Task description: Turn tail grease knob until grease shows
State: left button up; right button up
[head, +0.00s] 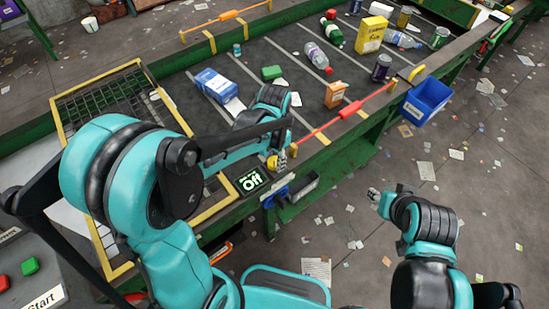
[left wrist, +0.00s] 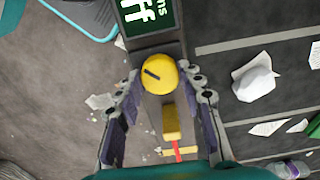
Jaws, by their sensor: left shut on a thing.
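The round yellow knob (left wrist: 158,74) has a dark slanted line on its top and sits on the belt's side rail. In the head view the knob (head: 271,162) shows as a small yellow patch, partly hidden by my gripper. My left gripper (left wrist: 161,80) has its fingers on both sides of the knob and is shut on it; it also shows in the head view (head: 281,158). I see no clear grease at the knob. My right gripper (head: 377,198) hangs over the floor, away from the belt; its finger opening is unclear.
A display (head: 251,181) reading "Off" is beside the knob. The belt (head: 290,65) carries bottles, boxes and cans. A blue bin (head: 426,99) hangs off the right side. A yellow-framed grate (head: 112,100) lies left.

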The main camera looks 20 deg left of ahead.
aim_at(274, 161)
dwell(0.3)
pick_arm(q)
jog(key=o, duration=1.2)
jog(key=shift+c, duration=0.2)
notch_tip(274, 161, up, 12)
jog(key=shift+o, duration=0.2)
